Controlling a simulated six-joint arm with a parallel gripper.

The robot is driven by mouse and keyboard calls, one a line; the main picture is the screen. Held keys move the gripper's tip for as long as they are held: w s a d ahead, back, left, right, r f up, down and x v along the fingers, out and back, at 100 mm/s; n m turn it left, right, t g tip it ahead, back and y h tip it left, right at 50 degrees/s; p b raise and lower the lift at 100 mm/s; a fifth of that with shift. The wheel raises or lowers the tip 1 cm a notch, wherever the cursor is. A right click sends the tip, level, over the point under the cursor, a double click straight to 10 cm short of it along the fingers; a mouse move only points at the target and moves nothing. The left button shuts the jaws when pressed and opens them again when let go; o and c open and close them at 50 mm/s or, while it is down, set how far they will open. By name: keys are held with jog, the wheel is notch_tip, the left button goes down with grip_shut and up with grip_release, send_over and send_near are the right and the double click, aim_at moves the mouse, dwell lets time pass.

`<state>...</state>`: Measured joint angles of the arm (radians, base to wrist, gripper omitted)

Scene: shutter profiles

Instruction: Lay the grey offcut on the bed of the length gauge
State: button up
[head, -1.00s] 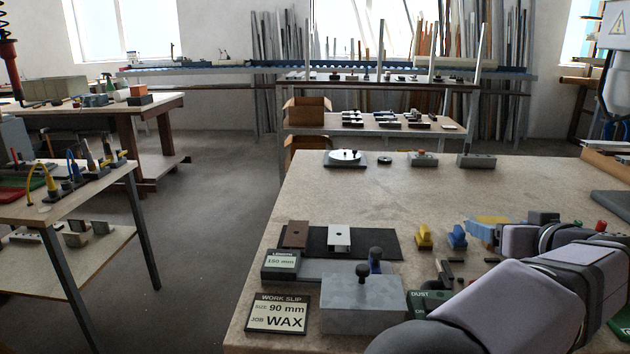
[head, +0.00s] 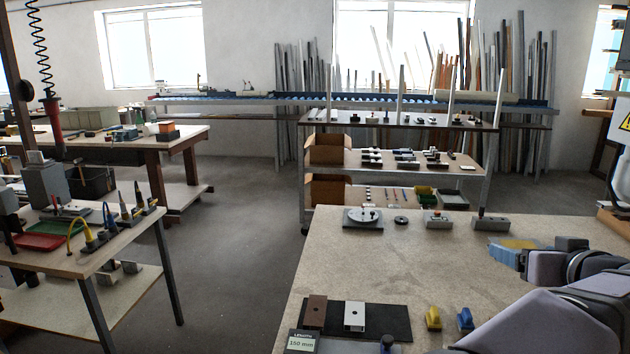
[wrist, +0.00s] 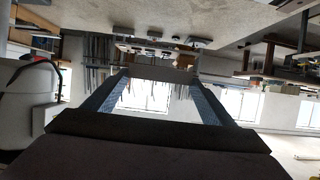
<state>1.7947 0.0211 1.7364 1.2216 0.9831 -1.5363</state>
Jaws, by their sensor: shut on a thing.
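My gripper (wrist: 158,88) shows in the wrist view with its two blue-grey fingers shut on a short grey piece (wrist: 160,73), which looks like the grey offcut. The length gauge (head: 302,343) stands at the bottom edge of the head view, with a "LENGTH 150 mm" label. Only its top shows; most of its bed is cut off by the picture edge. My gripper is apart from it, to its right and farther back.
A black mat (head: 395,312) behind the gauge carries a brown profile (head: 316,311) and a white profile (head: 354,316). A yellow block (head: 433,318) and a blue block (head: 465,319) stand right of it. A round fixture (head: 363,218) is at the back. The bench middle is clear.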

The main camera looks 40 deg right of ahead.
notch_tip(320, 180, up, 6)
jog(key=p, duration=0.4)
jog(key=shift+r+p, duration=0.2)
jog(key=shift+p, duration=0.15)
dwell(1.0)
notch_tip(320, 180, down, 26)
jog(key=b, duration=2.5)
jog(key=shift+r+b, duration=0.2)
jog(key=shift+b, duration=0.15)
jog(key=shift+f+b, duration=0.3)
jog(key=shift+f, duration=2.45)
jog(key=shift+f+b, duration=0.75)
jog(key=shift+f, duration=1.35)
